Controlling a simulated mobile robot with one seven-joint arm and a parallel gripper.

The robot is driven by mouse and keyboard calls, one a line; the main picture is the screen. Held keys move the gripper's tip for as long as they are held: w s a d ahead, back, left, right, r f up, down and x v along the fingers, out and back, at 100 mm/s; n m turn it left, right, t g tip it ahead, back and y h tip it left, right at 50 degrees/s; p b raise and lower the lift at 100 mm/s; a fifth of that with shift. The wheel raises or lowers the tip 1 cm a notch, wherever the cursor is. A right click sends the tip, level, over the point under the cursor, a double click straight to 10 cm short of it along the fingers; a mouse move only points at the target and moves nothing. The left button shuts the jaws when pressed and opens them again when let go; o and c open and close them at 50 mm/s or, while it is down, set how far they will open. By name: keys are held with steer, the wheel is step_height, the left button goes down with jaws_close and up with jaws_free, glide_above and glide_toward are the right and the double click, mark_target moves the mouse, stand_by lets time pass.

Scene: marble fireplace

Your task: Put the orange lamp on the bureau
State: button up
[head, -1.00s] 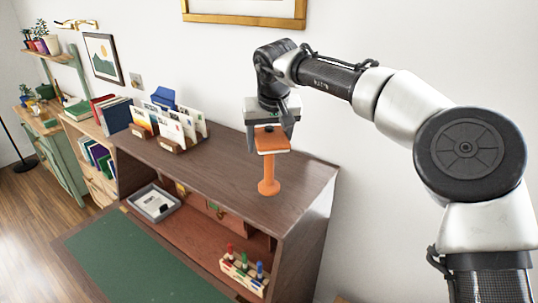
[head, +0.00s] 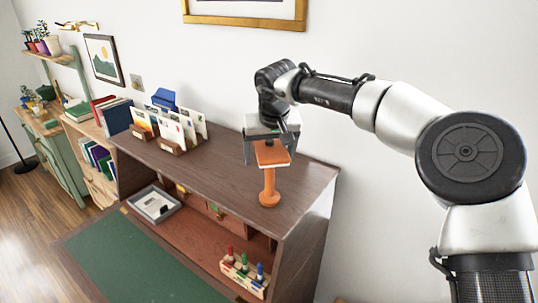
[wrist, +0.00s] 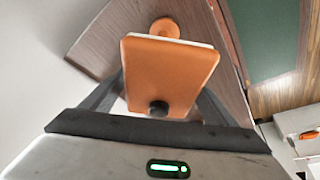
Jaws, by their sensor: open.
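The orange lamp (head: 270,184) stands upright on the top of the dark wooden bureau (head: 222,178), near its right end. It has a round base, a thin stem and a flat rectangular head. My gripper (head: 270,155) is over the lamp from above, with its fingers open on either side of the lamp head. In the wrist view the lamp head (wrist: 170,68) lies between the two spread fingers of my gripper (wrist: 160,95), with a dark knob on it and the round base beyond. I cannot tell whether a finger touches the head.
Letter holders with cards (head: 178,130) stand on the bureau top to the left. A grey tray (head: 154,204) and a marker rack (head: 243,274) sit lower down by the green desk surface (head: 140,262). The bureau top between the letters and the lamp is clear.

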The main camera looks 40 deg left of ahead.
steer(key=shift+r, duration=0.6)
steer(key=v, duration=1.1)
steer(key=shift+s+d, duration=0.1)
steer(key=shift+d, duration=0.05)
